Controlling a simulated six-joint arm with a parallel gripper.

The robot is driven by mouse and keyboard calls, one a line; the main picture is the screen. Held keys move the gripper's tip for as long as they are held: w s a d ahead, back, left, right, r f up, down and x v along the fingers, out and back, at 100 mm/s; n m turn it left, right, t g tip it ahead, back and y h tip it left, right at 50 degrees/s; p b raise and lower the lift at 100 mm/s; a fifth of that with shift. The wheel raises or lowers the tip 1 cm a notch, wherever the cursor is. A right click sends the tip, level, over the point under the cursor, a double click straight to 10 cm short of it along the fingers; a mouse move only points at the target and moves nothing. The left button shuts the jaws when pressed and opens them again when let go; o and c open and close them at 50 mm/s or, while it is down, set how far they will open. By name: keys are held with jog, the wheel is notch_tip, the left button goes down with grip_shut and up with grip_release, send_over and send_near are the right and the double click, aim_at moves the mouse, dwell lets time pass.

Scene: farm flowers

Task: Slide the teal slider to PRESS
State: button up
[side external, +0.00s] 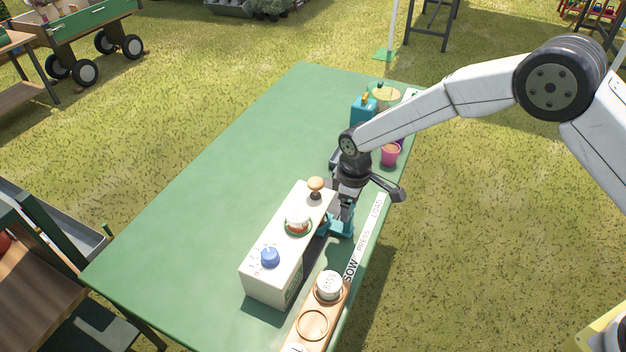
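The teal slider (340,230) is low beside the front side of a cream box (272,290). A white label strip (378,207) along the table edge reads SOW, PRESS and LOAD, from near to far. The slider's visible teal part is closest to the PRESS word, but its exact alignment is hard to tell. My gripper (342,216) points down right at the slider, and its fingers overlap the teal part. The fingertips are partly hidden, and I cannot tell whether they are closed on it.
The cream box carries a blue knob (270,257), a red-and-white dial (298,226) and a wooden knob (316,185). A wooden tray (313,323) with a white jar (329,285) is in front. A pink pot (390,154) stands behind my gripper. The green table's left side is clear.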

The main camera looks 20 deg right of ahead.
jog(key=shift+o, duration=0.5)
jog(key=shift+r, duration=3.9)
jog(key=s+d+r+m+t, duration=0.1)
jog(key=s+d+r+m, duration=0.1)
jog(key=s+d+r, duration=0.3)
jog(key=s+d+r+m, duration=0.1)
jog(key=s+d+m, duration=0.25)
jog(key=d, duration=0.45)
jog(key=s+d+m+t, duration=0.1)
jog(key=s+d+m, duration=0.2)
jog(key=s+d, duration=0.4)
jog(key=s, duration=0.6)
jog(key=shift+d+t, duration=0.2)
jog(key=shift+t, duration=0.1)
